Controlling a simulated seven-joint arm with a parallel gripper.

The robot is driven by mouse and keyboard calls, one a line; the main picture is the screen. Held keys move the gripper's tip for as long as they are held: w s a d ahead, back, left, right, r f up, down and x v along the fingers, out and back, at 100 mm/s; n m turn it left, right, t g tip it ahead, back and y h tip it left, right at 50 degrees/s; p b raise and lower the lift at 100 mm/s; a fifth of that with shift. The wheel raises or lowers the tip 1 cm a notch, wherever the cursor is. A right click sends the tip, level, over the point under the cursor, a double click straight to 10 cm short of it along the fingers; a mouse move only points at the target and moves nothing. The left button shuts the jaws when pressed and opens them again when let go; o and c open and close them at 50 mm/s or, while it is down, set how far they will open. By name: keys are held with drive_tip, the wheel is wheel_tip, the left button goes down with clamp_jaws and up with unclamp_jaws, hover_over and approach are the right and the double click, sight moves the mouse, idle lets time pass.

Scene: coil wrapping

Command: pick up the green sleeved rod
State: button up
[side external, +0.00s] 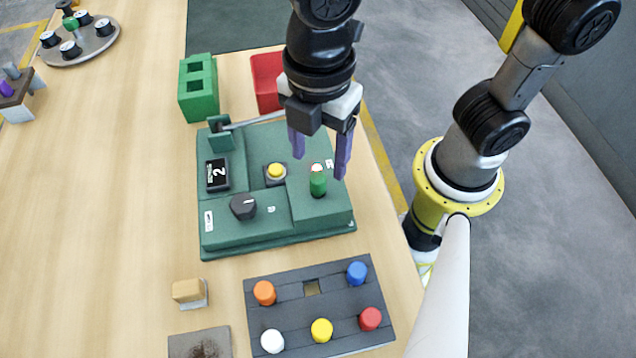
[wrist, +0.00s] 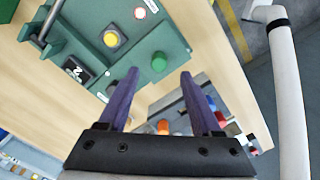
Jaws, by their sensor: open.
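The green sleeved rod (side external: 318,184) stands upright on the right part of the green machine base (side external: 270,228). In the wrist view the rod (wrist: 159,62) shows end-on as a green disc, beyond and between the fingertips. My gripper (side external: 322,160) is open, with its two purple fingers pointing down above the machine, close to the rod. In the wrist view my gripper (wrist: 160,75) has nothing between its fingers. I cannot tell the exact height of the fingertips over the rod.
The machine carries a yellow button (side external: 276,171), a black knob (side external: 243,207), a counter (side external: 217,174) and a metal bar. A dark rack (side external: 290,318) with several coloured pegs and one empty square slot lies in front. Green (side external: 198,88) and red (side external: 266,80) bins stand behind.

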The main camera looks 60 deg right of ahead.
sight(318, 178)
drive_tip(key=shift+f, duration=3.1)
clamp_jaws()
